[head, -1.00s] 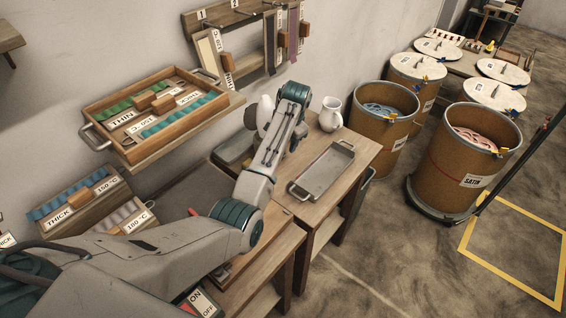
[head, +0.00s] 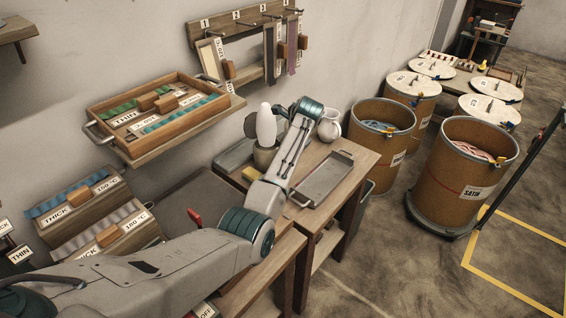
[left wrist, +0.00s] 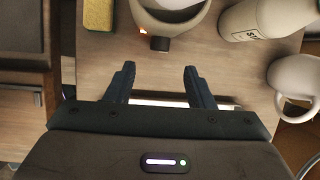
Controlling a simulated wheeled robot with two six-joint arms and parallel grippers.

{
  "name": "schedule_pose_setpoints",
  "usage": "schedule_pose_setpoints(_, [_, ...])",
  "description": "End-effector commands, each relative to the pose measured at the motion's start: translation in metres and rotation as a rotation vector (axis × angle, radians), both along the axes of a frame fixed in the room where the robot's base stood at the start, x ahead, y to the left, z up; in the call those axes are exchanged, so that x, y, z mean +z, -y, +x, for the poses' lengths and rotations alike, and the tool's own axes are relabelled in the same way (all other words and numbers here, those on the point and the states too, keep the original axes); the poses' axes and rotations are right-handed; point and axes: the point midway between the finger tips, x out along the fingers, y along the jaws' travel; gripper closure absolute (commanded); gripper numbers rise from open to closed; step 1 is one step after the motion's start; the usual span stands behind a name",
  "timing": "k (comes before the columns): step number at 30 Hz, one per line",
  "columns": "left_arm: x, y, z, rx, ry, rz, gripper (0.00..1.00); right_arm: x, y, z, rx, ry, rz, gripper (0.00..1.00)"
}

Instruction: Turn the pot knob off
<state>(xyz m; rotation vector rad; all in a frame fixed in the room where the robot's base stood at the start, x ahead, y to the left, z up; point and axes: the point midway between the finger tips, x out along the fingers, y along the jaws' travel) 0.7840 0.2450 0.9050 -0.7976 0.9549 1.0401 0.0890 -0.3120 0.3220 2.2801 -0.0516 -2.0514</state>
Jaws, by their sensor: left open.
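The pot (head: 264,157) stands on the wooden bench behind my left forearm in the head view. In the left wrist view the pot (left wrist: 172,22) is cut off by the top edge, and its small dark knob (left wrist: 160,43) faces my gripper. My left gripper (left wrist: 158,76) is open and empty. Its two fingers point toward the pot, with the knob ahead of the gap between them and apart from both tips. In the head view the fingers are hidden behind my wrist. My right gripper is not in view.
A white bottle (left wrist: 258,20) and a white jug (left wrist: 295,80) stand right of the pot in the wrist view. A yellow sponge (left wrist: 98,14) lies left of it. A metal tray (head: 322,182) lies on the bench. Large drums (head: 462,165) stand beyond its right end.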

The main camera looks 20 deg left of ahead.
Motion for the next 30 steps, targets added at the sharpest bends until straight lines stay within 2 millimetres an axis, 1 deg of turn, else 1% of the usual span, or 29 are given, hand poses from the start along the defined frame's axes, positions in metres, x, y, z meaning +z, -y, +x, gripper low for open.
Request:
schedule_pose_setpoints(1, [-0.009, -0.005, 0.002, 0.002, -0.004, 0.002, 0.52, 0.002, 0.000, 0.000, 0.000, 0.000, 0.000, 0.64])
schedule_pose_setpoints(6, [-0.040, -0.016, 0.008, 0.002, -0.004, 0.001, 0.52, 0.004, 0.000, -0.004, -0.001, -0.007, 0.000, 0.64])
schedule_pose_setpoints(9, [-0.054, -0.020, 0.012, 0.002, -0.002, 0.001, 0.52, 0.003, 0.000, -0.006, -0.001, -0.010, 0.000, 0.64])
schedule_pose_setpoints(12, [-0.064, -0.024, 0.014, 0.002, -0.002, -0.001, 0.52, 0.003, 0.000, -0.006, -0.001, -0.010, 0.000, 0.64])
schedule_pose_setpoints(17, [-0.071, -0.026, 0.016, 0.002, -0.001, -0.001, 0.52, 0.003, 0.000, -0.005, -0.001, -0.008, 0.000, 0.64])
schedule_pose_setpoints(25, [-0.072, -0.026, 0.016, 0.002, 0.001, 0.000, 0.52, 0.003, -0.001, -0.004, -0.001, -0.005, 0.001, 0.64])
schedule_pose_setpoints(29, [-0.072, -0.026, 0.016, 0.002, 0.001, 0.000, 0.77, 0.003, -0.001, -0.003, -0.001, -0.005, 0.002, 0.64])
schedule_pose_setpoints(30, [-0.072, -0.026, 0.016, 0.002, 0.001, 0.000, 0.85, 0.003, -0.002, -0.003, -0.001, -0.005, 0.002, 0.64])
